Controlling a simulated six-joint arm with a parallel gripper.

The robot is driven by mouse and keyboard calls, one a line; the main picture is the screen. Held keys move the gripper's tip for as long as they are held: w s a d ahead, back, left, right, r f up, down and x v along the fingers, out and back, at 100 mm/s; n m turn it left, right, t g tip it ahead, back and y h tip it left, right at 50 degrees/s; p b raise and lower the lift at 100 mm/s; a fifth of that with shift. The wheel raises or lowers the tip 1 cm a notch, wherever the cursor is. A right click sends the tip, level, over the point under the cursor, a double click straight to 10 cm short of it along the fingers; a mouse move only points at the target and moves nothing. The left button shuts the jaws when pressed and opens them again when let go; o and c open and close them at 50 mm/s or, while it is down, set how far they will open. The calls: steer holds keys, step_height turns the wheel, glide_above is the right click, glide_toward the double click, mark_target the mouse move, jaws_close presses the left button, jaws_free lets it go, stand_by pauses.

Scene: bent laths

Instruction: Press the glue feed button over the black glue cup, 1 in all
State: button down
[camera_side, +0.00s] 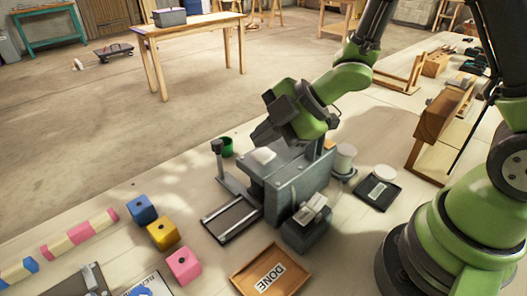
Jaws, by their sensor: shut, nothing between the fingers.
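My gripper (262,134) is shut with nothing held. It points down and left above the left part of a grey block-shaped machine (290,183). A white patch (263,155) shows on the machine's top just below the gripper. I cannot tell whether the fingertips touch anything. I cannot make out the glue feed button or the black glue cup for certain; the gripper and machine may hide them.
A small green cup (226,147) and a thin grey post (217,158) stand left of the machine. A wooden DONE tray (249,275) lies in front. Blue, yellow and pink blocks (163,234) sit left.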

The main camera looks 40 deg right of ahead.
mark_target(264, 155)
steer(key=shift+f, duration=0.1)
steer(key=shift+f, duration=0.3)
steer(key=shift+f, duration=0.75)
stand_by(1.1)
steer(key=shift+r, duration=1.2)
steer(key=shift+r, duration=2.5)
